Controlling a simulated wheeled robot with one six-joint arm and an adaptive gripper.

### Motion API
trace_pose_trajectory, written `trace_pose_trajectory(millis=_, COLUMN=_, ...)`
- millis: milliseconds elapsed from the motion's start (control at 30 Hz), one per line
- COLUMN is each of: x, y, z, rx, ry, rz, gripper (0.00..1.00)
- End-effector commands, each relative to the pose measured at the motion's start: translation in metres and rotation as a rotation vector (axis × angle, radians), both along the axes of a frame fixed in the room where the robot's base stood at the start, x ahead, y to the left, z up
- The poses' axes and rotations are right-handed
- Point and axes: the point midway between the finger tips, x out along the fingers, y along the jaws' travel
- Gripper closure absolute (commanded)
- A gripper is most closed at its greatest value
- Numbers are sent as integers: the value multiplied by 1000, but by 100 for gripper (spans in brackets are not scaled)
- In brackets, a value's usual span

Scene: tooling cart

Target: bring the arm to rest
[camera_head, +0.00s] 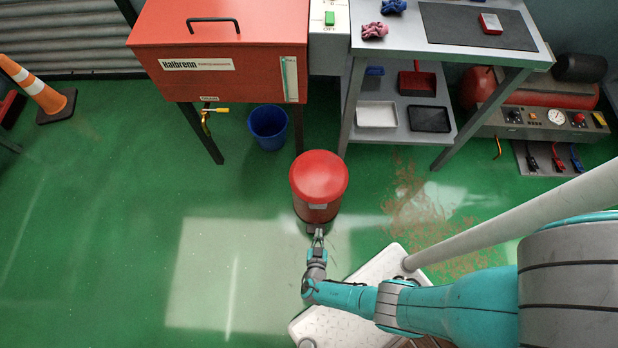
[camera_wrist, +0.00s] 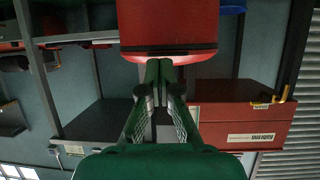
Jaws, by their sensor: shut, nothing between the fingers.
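My gripper (camera_head: 318,236) is at the end of my teal arm, low in front of a round red lidded bin (camera_head: 318,178). It is shut and empty. Its fingertips are close to a small dark pedal-like part (camera_head: 315,228) at the foot of the bin; I cannot tell whether they touch. The bin's lid looks closed. In the wrist view, which looks upside down, the two fingers (camera_wrist: 160,70) come together in front of the red bin body (camera_wrist: 170,28).
A red Halbrenn cabinet (camera_head: 225,80) and a blue bucket (camera_head: 268,128) stand behind the bin. A grey cart (camera_head: 438,52) holds cloths and trays. A red compressor (camera_head: 540,90) is at right. An orange cone (camera_head: 35,87) stands at far left. Green floor to the left is clear.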

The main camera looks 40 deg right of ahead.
Motion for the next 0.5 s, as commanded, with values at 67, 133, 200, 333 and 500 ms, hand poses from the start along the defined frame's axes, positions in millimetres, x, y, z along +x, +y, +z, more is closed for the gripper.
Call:
trace_pose_trajectory(millis=67, x=-4, y=-4, z=-2, rx=-1, ry=1, rz=-1, gripper=100)
trace_pose_trajectory(millis=133, x=-6, y=-5, z=-2, rx=-2, ry=1, rz=-2, gripper=100)
trace_pose_trajectory(millis=200, x=-7, y=-6, z=-2, rx=-1, ry=1, rz=-3, gripper=100)
trace_pose_trajectory(millis=333, x=-7, y=-6, z=-2, rx=-1, ry=1, rz=-3, gripper=100)
trace_pose_trajectory(millis=500, x=-16, y=-13, z=-6, rx=2, ry=36, rz=-8, gripper=100)
